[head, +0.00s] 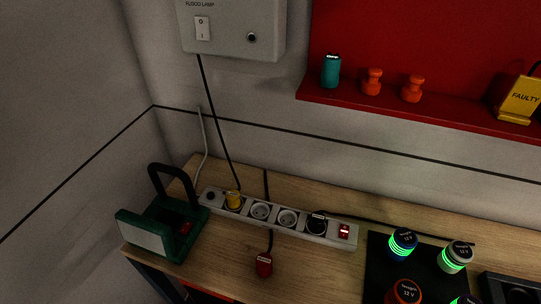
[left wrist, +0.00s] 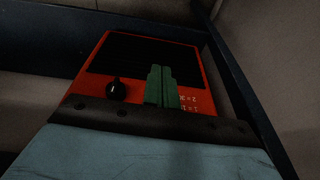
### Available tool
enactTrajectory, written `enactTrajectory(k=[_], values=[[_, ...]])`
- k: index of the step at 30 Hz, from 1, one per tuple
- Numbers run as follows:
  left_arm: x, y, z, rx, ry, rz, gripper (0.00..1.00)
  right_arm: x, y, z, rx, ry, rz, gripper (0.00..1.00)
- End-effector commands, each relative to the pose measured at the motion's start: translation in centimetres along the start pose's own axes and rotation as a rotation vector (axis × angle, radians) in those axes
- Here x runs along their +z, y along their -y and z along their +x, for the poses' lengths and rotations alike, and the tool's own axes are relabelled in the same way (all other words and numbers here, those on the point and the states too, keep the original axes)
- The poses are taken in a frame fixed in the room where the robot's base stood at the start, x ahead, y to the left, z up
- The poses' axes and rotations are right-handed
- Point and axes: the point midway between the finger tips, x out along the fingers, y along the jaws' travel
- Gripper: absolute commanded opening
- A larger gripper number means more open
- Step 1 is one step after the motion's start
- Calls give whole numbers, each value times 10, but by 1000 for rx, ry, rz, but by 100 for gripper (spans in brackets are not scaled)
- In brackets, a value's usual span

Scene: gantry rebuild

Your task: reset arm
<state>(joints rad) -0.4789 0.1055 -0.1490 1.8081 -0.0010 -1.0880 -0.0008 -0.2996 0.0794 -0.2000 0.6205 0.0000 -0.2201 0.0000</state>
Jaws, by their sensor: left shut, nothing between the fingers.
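In the left wrist view my left gripper (left wrist: 161,87) shows as two narrow green fingers pressed together, with nothing between them. Behind them is a red panel (left wrist: 196,72) with a black upper part, a black knob (left wrist: 117,89) and small upside-down white markings. I cannot tell whether the fingers touch the panel. Neither of my grippers shows in the head view, and my right gripper is in no view.
A wooden bench (head: 218,267) holds a power strip (head: 273,219) with a yellow plug (head: 233,200), a green work lamp (head: 165,222), a red tag (head: 264,264) and a black tray (head: 378,263) with lit cylinders. A red shelf (head: 440,117) hangs above. Dark frame bars (left wrist: 247,105) flank the panel.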

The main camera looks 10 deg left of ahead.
Motion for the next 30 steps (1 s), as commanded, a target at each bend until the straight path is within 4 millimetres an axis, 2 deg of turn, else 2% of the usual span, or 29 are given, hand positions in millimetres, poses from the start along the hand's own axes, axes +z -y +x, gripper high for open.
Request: enactTrajectory(k=[1, 6, 12, 15, 18, 21, 25, 30], values=[[16, -1, 33, 2, 18, 1, 0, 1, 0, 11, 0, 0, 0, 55], [66, -5, 111, 6, 52, 8, 0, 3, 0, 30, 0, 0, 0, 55], [139, -9, 183, 11, 92, 17, 0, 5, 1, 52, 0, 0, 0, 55], [177, -10, 208, 12, 110, 21, 0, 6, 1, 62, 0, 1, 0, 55], [209, -10, 225, 13, 124, 25, 0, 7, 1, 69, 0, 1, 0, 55], [232, -10, 234, 14, 133, 29, 0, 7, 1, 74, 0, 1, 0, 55], [247, -10, 238, 15, 138, 31, 0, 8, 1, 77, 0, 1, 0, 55], [250, -10, 237, 15, 139, 31, 0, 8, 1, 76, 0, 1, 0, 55]])
